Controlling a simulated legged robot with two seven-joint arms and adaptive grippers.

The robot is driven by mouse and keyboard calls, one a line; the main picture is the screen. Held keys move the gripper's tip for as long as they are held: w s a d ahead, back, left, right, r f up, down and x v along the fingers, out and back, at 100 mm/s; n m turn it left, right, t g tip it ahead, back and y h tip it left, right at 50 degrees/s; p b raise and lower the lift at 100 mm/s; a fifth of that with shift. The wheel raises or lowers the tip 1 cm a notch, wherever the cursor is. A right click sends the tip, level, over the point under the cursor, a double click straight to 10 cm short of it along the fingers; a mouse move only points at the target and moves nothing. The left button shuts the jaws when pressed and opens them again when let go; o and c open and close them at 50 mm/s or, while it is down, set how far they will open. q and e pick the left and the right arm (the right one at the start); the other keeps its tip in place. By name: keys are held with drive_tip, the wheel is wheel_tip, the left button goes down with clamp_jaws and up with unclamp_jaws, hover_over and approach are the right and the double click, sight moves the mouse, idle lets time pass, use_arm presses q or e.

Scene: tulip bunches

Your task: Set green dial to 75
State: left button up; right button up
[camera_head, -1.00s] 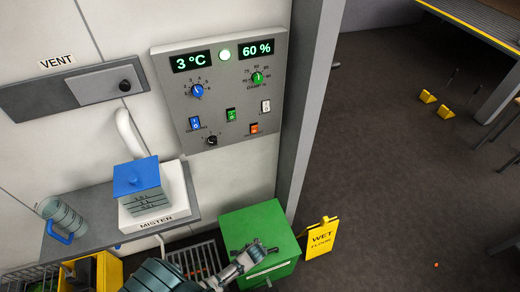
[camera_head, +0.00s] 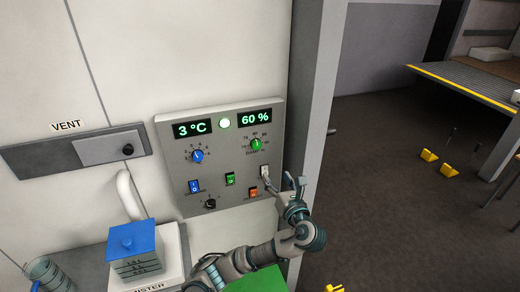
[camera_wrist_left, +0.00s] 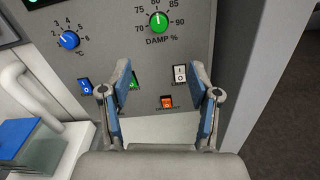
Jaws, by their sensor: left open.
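The green dial (camera_head: 256,144) sits at the upper right of the grey control panel (camera_head: 170,160), under the display (camera_head: 255,117) reading 60 %. In the left wrist view the green dial (camera_wrist_left: 158,22) is at the top centre, above the label DAMP %, with marks from 70 to 90 around it. My left gripper (camera_head: 285,182) is open and empty, in front of the panel's lower right, below and to the right of the dial. In the left wrist view its two fingers (camera_wrist_left: 162,85) are spread, with the dial above and beyond them. My right gripper is not in view.
A blue dial (camera_head: 198,156), a green switch (camera_head: 230,179), a white switch (camera_head: 265,171) and an orange switch (camera_head: 253,193) share the panel. A grey post (camera_head: 315,110) stands just right of it. The blue-lidded mister (camera_head: 134,245) is at lower left.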

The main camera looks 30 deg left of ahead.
sight(257, 146)
use_arm(q)
drive_tip(key=x, duration=1.7)
drive_tip(key=shift+w+a+f, duration=0.1)
drive_tip(key=shift+w+a, duration=0.1)
drive_tip(key=shift+c, duration=0.3)
drive_tip(key=c, duration=1.1)
